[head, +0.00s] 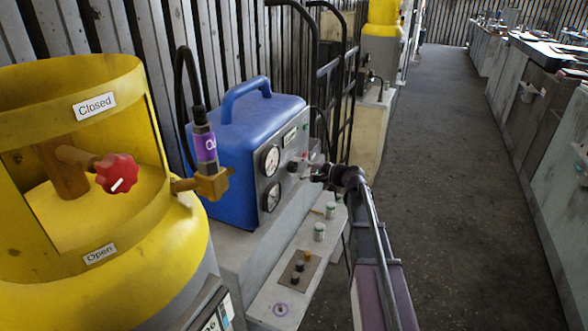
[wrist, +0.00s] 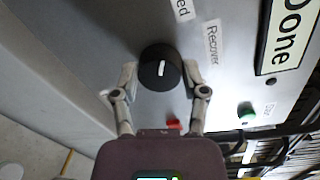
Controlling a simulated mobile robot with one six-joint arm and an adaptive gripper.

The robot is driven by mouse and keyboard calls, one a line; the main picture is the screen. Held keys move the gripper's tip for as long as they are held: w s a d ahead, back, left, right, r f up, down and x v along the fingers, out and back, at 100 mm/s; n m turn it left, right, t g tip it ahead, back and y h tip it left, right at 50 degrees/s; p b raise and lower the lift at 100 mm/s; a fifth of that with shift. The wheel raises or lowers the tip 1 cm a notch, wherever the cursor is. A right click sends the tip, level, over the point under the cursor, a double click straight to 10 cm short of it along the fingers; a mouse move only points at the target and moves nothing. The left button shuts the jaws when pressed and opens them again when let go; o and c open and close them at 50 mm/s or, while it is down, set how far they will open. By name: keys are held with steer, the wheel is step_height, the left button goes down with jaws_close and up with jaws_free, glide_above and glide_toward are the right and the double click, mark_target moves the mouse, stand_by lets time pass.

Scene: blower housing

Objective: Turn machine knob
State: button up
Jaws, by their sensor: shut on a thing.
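The machine knob (wrist: 160,68) is black and round with a white pointer line, on the grey front panel of the blue machine (head: 245,150). In the wrist view the line stands nearly upright in the picture. A label reading "Recover" (wrist: 211,42) is up and right of the knob; another label (wrist: 182,8), partly cut off, ends in "ed". My gripper (head: 303,164) is at the panel, right of two round gauges. In the wrist view its fingers lie on either side of the knob and are shut on it.
A red button (wrist: 173,124) sits just below the knob between my fingers, and a green button (wrist: 246,112) lies to the right. A yellow tank (head: 110,240) with a red valve knob (head: 116,173) stands at left. The floor aisle (head: 440,150) at right is clear.

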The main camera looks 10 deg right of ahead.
steer(key=shift+d, duration=0.1)
steer(key=o, duration=1.2)
steer(key=shift+d, duration=0.1)
steer(key=shift+c, duration=0.2)
steer(key=shift+s, duration=0.1)
